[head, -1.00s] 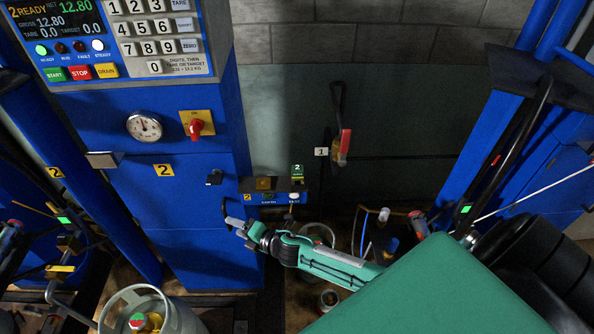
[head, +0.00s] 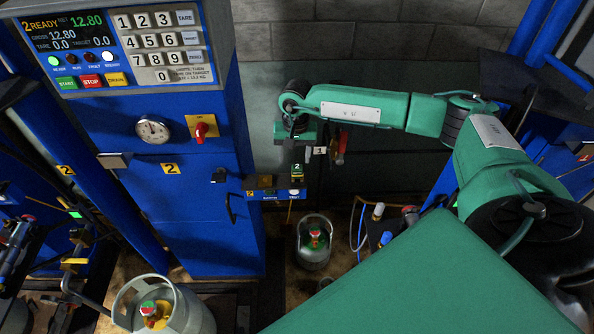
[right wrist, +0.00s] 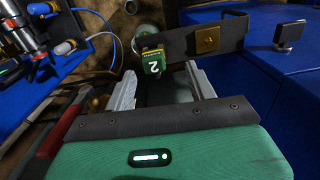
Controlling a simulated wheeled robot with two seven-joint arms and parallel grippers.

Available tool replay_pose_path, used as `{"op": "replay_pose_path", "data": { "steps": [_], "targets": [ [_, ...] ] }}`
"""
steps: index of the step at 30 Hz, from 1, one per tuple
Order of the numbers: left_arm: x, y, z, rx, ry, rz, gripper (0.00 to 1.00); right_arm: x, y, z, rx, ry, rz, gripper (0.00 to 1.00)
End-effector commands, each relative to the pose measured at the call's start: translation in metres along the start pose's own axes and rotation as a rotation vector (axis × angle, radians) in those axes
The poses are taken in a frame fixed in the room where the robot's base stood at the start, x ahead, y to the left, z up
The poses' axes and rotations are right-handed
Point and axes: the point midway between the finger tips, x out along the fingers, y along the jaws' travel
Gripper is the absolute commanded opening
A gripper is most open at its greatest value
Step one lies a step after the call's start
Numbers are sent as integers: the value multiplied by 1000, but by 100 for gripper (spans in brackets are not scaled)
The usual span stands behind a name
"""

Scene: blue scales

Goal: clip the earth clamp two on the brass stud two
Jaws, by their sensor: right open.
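The earth clamp two is a green block marked 2 (head: 297,170), at the right end of the small bracket on the blue cabinet. In the right wrist view the clamp (right wrist: 152,64) shows just beyond and between my fingertips, with no visible grip on it. The brass stud two (head: 264,182) is on the dark plate left of the clamp; it also shows in the right wrist view (right wrist: 207,39). My right gripper (head: 298,156) points down above the clamp. In the right wrist view its fingers (right wrist: 160,78) are apart. My left gripper is out of view.
The blue cabinet (head: 200,225) with keypad and gauge stands left of the bracket. A dark handle (head: 230,207) juts from it. A grey gas cylinder (head: 314,250) stands below the bracket, another (head: 195,318) at the lower left. A red-handled lever (head: 341,147) is behind my gripper.

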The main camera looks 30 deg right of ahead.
Motion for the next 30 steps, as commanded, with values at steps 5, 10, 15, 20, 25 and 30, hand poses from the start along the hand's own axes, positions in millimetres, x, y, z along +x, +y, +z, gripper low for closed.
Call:
{"op": "replay_pose_path", "data": {
  "steps": [5,10,15,20,25,30],
  "targets": [
    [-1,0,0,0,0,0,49,-6,10,-6,-26,23,38,56],
    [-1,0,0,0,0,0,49,-6,9,-6,-25,22,37,56],
    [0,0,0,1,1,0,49,-4,9,-6,-24,21,36,56],
    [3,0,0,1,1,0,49,4,9,-6,-22,20,36,56],
    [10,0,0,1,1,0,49,22,10,-6,-22,19,36,56],
    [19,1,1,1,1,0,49,47,11,-6,-22,19,36,56]
  ]
}}
